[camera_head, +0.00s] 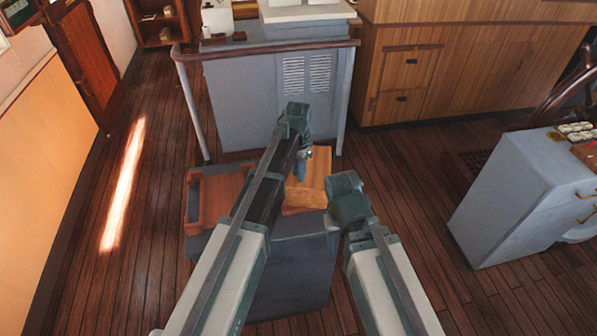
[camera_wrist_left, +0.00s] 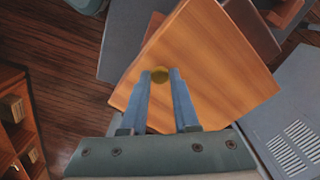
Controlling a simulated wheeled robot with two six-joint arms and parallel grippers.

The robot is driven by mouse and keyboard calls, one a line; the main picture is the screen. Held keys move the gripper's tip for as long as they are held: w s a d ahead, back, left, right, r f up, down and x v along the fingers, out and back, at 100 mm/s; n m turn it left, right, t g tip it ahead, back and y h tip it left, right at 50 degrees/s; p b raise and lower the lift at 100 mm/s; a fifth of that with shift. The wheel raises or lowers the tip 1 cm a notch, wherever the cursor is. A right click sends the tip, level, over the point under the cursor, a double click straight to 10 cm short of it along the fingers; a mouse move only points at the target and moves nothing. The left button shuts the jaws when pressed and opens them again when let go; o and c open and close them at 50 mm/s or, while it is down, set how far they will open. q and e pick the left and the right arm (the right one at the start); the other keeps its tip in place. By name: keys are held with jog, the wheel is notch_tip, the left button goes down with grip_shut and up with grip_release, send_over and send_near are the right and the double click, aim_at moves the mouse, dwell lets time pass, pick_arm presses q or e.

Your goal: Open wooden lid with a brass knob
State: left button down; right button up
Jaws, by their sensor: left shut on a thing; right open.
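The wooden lid (camera_head: 313,178) is a tan panel on the small grey stand in the middle of the head view. It fills the centre of the left wrist view (camera_wrist_left: 205,60). Its brass knob (camera_wrist_left: 159,74) sits near one edge of the panel, between the fingertips of my left gripper (camera_wrist_left: 160,80). My left gripper (camera_head: 304,160) is shut on the knob. I cannot tell how far the lid is tilted. My right gripper (camera_head: 347,195) is open at the right of the lid, apart from it; its fingers are largely hidden.
A reddish wooden tray (camera_head: 196,214) lies on the left of the grey stand (camera_head: 290,280), partly behind my left arm. A grey cabinet with a rail (camera_head: 240,100) stands just beyond. Another grey console (camera_head: 510,200) is at the right. Plank floor is free on both sides.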

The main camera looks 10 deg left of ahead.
pick_arm(q)
jog(key=w+r+g+p, duration=0.2)
jog(key=r+p, duration=0.1)
jog(key=w+r+g+p, duration=0.1)
jog(key=r, duration=0.1)
jog(key=shift+w+r, duration=0.15)
jog(key=shift+r+g, duration=0.35)
jog(key=shift+g, duration=0.25)
jog(key=c, duration=0.7)
grip_release()
jog(key=shift+o, duration=0.2)
jog(key=shift+r+p, duration=0.1)
jog(key=shift+p, duration=0.25)
jog(key=p+v, duration=0.6)
jog(key=v, duration=0.1)
jog(key=shift+p, duration=0.4)
